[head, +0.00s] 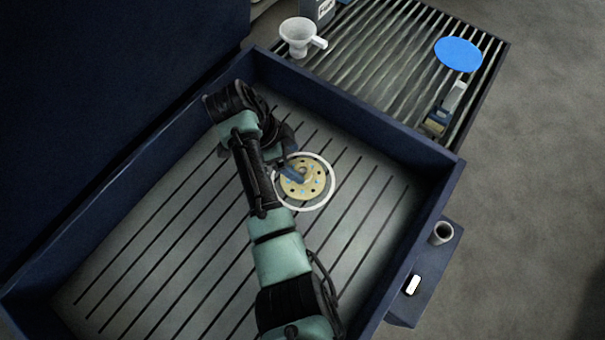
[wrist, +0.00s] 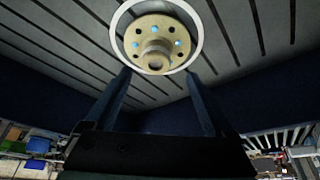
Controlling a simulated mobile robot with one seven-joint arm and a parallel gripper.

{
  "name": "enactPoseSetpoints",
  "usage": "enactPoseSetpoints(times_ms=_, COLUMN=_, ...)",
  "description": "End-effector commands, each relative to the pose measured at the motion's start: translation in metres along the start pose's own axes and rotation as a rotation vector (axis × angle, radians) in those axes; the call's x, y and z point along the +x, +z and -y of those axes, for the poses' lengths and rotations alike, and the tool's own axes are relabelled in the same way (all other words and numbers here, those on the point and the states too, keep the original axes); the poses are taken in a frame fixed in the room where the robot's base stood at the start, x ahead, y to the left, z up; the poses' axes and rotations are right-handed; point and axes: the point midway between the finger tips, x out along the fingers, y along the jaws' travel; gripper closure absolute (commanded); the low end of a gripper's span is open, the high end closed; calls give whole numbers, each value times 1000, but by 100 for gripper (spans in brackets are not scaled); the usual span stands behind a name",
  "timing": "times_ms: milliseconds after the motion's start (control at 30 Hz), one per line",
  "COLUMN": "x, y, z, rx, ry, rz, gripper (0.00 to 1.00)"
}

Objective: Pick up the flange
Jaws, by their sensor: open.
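The flange (head: 313,188) is a round tan disc with a ring of bolt holes and a raised central hub. It lies inside a white ring (head: 331,190) on the slatted floor of the blue tray. In the wrist view the flange (wrist: 157,32) shows at the top centre, beyond the fingertips, with the white ring (wrist: 116,22) around it. My gripper (head: 293,172) is over the flange's left part in the head view and hides some of it. In the wrist view my gripper (wrist: 159,74) is open, its two fingers apart with nothing between them.
The blue tray (head: 365,117) has raised walls around the slatted floor. A ribbed shelf beyond it holds a white funnel (head: 297,35), a blue disc (head: 458,54) and a brush-like tool (head: 445,108). A small side ledge (head: 428,285) holds a cup (head: 441,233). The tray floor is otherwise clear.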

Motion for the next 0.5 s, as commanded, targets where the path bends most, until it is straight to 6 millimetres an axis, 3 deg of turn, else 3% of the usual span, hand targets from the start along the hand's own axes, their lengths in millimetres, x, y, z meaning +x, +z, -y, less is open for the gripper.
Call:
enactPoseSetpoints(times_ms=167, x=12, y=0, z=-2, rx=0, ry=1, rz=1, gripper=12)
enactPoseSetpoints(times_ms=500, x=56, y=3, z=-8, rx=0, ry=0, rz=1, gripper=12)
